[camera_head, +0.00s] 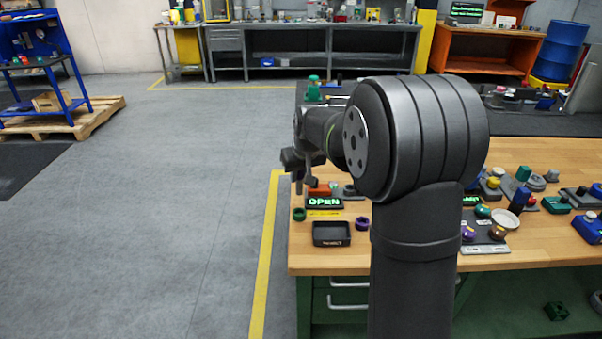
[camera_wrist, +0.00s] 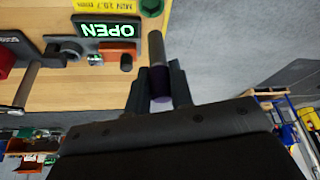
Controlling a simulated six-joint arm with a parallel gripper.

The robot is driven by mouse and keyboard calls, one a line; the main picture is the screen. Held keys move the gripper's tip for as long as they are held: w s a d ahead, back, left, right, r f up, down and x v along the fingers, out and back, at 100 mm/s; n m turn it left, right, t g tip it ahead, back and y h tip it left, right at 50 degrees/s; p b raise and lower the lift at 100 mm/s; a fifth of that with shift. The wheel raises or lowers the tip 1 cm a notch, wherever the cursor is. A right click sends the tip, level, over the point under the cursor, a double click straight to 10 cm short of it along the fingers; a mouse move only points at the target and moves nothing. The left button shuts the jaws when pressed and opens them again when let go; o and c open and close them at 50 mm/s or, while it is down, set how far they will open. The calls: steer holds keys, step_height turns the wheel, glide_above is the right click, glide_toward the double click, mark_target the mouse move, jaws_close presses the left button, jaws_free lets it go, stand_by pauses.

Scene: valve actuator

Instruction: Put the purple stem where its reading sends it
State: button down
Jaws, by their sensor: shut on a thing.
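The purple stem (camera_wrist: 160,82) has a grey rod and a dark purple end. My gripper (camera_wrist: 159,76) is shut on the purple end, with the rod pointing out beyond the fingers. In the head view my gripper (camera_head: 300,170) hangs near the bench's left edge, behind the display; the stem there is too small and dark to make out surely. The display (camera_head: 324,203) reads OPEN in green, and it also shows in the wrist view (camera_wrist: 108,30). A yellow label (camera_wrist: 105,5) beside it seems to read MIN 20.7.
A black tray (camera_head: 331,241) sits at the bench's front left. Several coloured parts crowd the bench right of my arm. Open floor lies left.

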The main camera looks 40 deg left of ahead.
mark_target(301, 193)
steer(key=shift+f, duration=2.85)
steer(key=shift+f, duration=1.3)
steer(key=c, duration=1.2)
jaws_free()
steer(key=v, duration=1.7)
steer(key=shift+r, duration=0.2)
steer(key=x, duration=1.7)
steer(key=shift+f, duration=0.25)
steer(key=shift+r, duration=0.15)
